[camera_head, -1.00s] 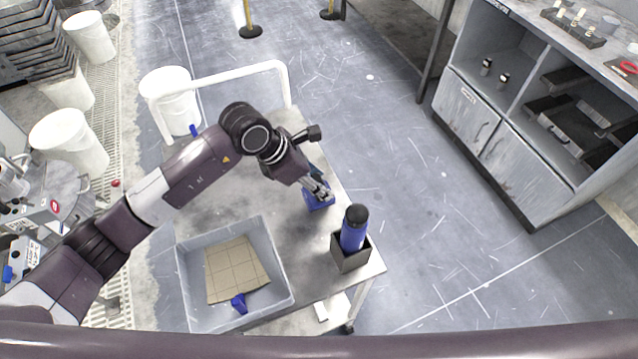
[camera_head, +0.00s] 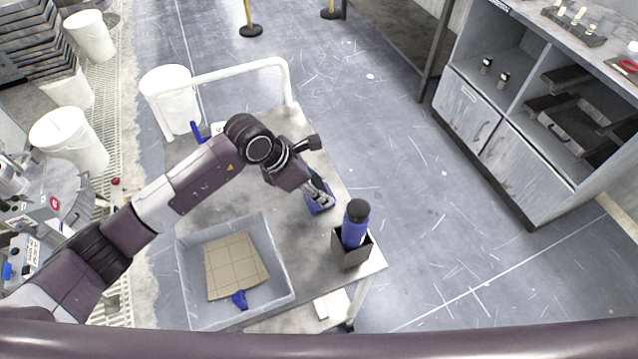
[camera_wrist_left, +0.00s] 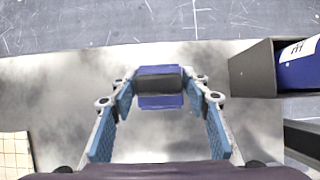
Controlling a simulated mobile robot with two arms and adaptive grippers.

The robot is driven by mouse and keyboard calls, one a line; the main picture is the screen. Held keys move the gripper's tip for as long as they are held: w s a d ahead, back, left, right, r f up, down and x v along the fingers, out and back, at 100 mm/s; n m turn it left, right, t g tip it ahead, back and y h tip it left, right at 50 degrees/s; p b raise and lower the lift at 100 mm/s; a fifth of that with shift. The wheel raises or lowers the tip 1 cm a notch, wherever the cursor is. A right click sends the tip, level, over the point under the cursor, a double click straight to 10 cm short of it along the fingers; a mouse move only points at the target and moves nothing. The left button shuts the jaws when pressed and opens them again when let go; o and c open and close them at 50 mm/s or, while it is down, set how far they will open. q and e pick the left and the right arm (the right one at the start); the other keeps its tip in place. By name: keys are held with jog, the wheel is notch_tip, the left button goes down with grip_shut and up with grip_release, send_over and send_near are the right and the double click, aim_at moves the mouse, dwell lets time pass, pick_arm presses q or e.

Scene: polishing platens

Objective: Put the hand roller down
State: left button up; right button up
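A small blue piece with a black cylinder across it, which looks like the hand roller (camera_wrist_left: 160,84), sits on the grey cart top (camera_head: 215,190). In the left wrist view it lies between and just beyond my fingertips, with narrow gaps beside it. Whether the blue part is the roller's frame or a separate rest I cannot tell. My left gripper (camera_wrist_left: 160,90) is open, its blue-padded fingers spread. In the head view the left gripper (camera_head: 322,194) points down at the blue piece (camera_head: 318,207), partly covering it. My right gripper is out of view.
A dark holder (camera_head: 351,255) with a blue bottle (camera_head: 355,228) stands close by at the cart's right edge; it also shows in the wrist view (camera_wrist_left: 252,70). A grey bin (camera_head: 188,290) holds a tan gridded sheet (camera_head: 236,265) and a blue item (camera_head: 239,300). A white rail (camera_head: 225,74) borders the far end.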

pick_arm(q)
jog(key=shift+o, duration=1.2)
jog(key=shift+f, duration=0.35)
jog(key=shift+o, duration=0.4)
jog(key=shift+w+d, duration=0.1)
jog(key=shift+w, duration=0.1)
jog(key=shift+s+r, duration=0.1)
jog(key=shift+r, duration=0.15)
jog(key=shift+r+p, duration=0.65)
jog(key=shift+p, duration=0.1)
jog(key=shift+a+r, duration=0.2)
jog(key=shift+r, duration=0.1)
jog(key=b+v, duration=0.2)
jog(key=v, duration=0.9)
jog(key=shift+r+b, duration=0.15)
jog(key=shift+b, duration=0.25)
